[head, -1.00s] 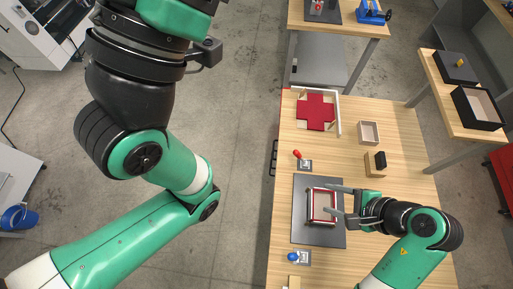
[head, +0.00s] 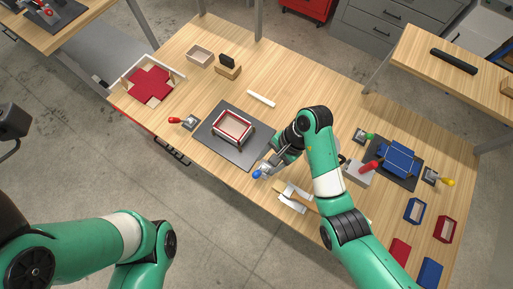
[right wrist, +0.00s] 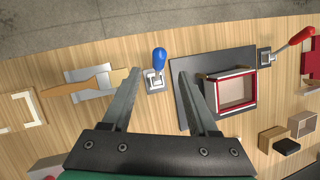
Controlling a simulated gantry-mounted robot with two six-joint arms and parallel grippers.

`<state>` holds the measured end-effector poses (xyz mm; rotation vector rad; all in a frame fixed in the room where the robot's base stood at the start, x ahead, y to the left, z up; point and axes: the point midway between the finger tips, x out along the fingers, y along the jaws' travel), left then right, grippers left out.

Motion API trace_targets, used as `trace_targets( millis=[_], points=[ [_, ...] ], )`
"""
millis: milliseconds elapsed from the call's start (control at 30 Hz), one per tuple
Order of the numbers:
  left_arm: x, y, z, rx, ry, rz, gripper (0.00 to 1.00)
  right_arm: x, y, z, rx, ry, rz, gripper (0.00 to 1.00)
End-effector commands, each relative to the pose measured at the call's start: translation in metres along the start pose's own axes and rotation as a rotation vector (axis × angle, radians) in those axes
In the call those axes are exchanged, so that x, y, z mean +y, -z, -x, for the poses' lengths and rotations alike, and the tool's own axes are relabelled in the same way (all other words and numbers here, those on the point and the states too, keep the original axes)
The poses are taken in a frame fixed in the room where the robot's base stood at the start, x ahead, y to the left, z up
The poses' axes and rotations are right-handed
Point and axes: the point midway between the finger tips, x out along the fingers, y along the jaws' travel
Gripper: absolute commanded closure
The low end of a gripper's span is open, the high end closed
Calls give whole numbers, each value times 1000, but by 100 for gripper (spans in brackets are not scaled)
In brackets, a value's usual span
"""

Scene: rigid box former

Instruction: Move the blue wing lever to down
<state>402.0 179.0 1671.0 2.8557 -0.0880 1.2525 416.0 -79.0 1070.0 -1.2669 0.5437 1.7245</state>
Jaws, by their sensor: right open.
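The blue wing lever (head: 257,174) stands at the front edge of the table, near the dark mat's corner. In the right wrist view its blue handle (right wrist: 159,60) points toward the table's edge from a small metal base (right wrist: 154,80). I cannot tell whether it is up or down. My right gripper (head: 269,163) is open and empty, close to the lever. In the wrist view its fingers (right wrist: 158,76) lie on either side of the lever's line, with no contact visible. My left gripper is out of view; only my left arm shows.
A red and white box frame (head: 233,126) sits on the dark mat (head: 215,137) beside the blue lever. A red lever (head: 176,120) stands beyond the mat. A metal bracket and wooden-handled tool (head: 292,194) lie to the right. Green and yellow levers flank a blue frame (head: 398,158).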

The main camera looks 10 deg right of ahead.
Motion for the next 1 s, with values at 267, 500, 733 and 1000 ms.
trace_targets(
  millis=[267,500,733,1000],
  points=[
    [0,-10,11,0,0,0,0,2,1,-65,-1,-4,1,40],
    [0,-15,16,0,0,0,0,1,0,-97,0,-1,1,40],
    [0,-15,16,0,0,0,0,0,0,-100,1,0,1,40],
    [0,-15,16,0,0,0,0,0,0,-99,1,0,0,76]
  ],
)
